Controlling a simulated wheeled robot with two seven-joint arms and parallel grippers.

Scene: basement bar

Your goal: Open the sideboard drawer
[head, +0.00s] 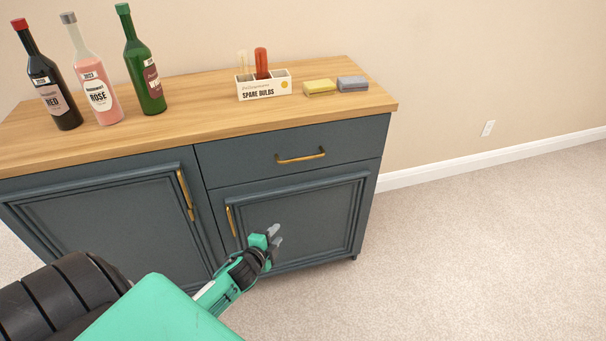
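The dark blue-grey sideboard (281,231) has a wooden top and stands against the wall. Its drawer (240,165) is closed, at the upper right of the front, with a brass bar handle (301,157). My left gripper (275,236) is in front of the right door, lower than the drawer handle and apart from it. Its two grey fingers look parted, with nothing between them. The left arm hides the lower left of the sideboard. My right gripper is not in view.
Brass door handles (185,193) stick out below. Carpet (470,250) at right is clear.

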